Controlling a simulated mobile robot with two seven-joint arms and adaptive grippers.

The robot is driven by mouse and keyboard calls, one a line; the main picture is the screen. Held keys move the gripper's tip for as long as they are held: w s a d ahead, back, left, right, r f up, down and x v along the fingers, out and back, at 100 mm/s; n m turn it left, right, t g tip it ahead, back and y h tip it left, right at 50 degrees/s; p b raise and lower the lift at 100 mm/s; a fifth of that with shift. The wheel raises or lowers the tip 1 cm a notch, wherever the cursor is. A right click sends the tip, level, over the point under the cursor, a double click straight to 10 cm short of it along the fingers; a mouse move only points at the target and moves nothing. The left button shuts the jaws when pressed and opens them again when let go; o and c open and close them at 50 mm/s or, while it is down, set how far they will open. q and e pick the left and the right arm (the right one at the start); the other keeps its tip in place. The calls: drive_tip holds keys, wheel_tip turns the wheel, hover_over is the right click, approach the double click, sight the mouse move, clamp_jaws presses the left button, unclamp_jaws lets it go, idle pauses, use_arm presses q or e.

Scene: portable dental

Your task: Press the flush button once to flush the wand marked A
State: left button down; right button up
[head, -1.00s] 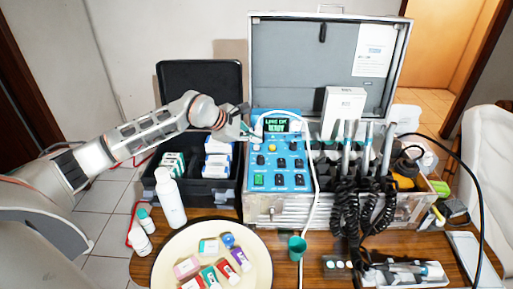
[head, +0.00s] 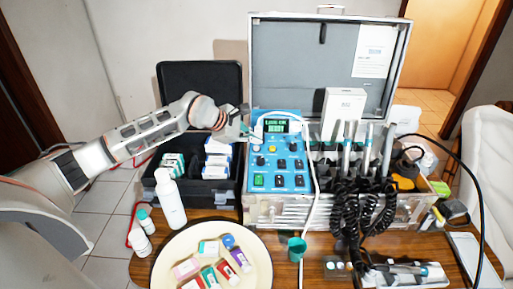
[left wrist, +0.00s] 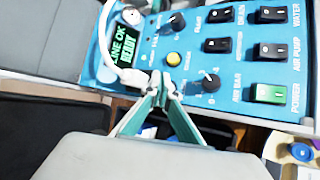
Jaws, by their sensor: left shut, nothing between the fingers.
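The blue control panel (head: 284,180) of the open case carries a lit green display (left wrist: 128,46) reading "LINE OK" and "READY". A round yellow button (left wrist: 173,59) sits on the panel; the label beside it is too blurred to read. It also shows in the head view (head: 272,148). My left gripper (left wrist: 163,88) is shut and empty, its fingertips near the panel's left edge, between the display and a black knob (left wrist: 210,82). I cannot tell if they touch the panel. Several wands (head: 367,145) stand in holders right of the panel; their letters are unreadable.
A white hose (head: 313,170) loops over the panel. Rocker switches and a green power switch (left wrist: 268,94) lie on the panel's far side from the display. A black case (head: 205,196) with boxes, a white bottle (head: 171,200) and a round tray (head: 170,275) are nearby.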

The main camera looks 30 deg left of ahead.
use_arm(q)
drive_tip(key=shift+f, duration=0.15)
drive_tip(key=shift+f, duration=0.3)
drive_tip(key=shift+f+b, duration=0.25)
drive_tip(key=shift+b, duration=0.15)
idle(0.3)
drive_tip(key=shift+f, duration=0.25)
idle(0.4)
drive_tip(key=shift+r, duration=0.1)
drive_tip(key=shift+r+p, duration=0.45)
drive_tip(key=shift+r, duration=0.35)
